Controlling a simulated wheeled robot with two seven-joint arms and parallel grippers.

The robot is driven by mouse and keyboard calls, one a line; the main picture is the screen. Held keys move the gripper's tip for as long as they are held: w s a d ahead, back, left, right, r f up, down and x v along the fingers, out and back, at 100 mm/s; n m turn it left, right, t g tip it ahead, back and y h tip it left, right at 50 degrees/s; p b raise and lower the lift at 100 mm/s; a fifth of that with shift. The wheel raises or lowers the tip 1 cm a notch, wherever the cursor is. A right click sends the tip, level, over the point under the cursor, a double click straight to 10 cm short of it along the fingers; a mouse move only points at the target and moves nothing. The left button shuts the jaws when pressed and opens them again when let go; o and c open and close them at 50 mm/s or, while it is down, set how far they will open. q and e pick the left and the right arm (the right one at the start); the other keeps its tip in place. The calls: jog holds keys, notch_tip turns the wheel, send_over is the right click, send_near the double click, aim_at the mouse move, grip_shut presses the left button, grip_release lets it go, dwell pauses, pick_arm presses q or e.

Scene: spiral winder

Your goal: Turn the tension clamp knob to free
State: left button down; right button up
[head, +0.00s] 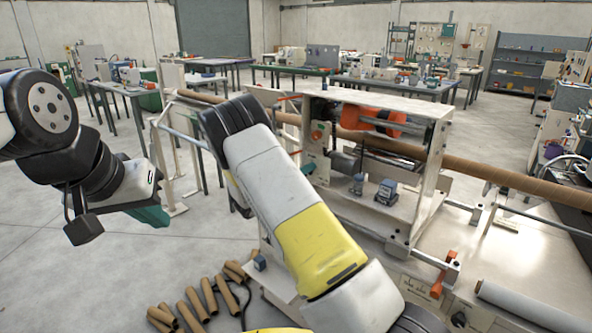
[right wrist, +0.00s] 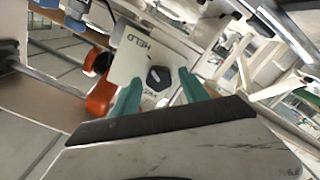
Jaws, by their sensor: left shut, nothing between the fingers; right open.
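The dark knob (right wrist: 158,77), with angular sides, sits on a pale plate (right wrist: 138,58) in the right wrist view. The plate reads "HELD" upside down above the knob; lettering below it is partly covered. My right gripper (right wrist: 160,76) is open, its teal fingers on either side of the knob with gaps showing. I cannot tell how far the tips are from the plate. In the head view my right arm crosses the middle and hides its own gripper; I cannot pick out the knob there. My left gripper (head: 152,216) is shut and empty, away at the left.
The winder frame (head: 428,170) carries a long brown tube (head: 490,172) and orange parts (head: 370,118). An orange piece (right wrist: 101,98) is close beside my right gripper's left finger. Several cardboard tubes (head: 190,305) lie low in front. Floor at the left is open.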

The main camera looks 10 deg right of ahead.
jog(key=shift+x, duration=1.05)
jog(key=shift+c, duration=0.4)
grip_shut()
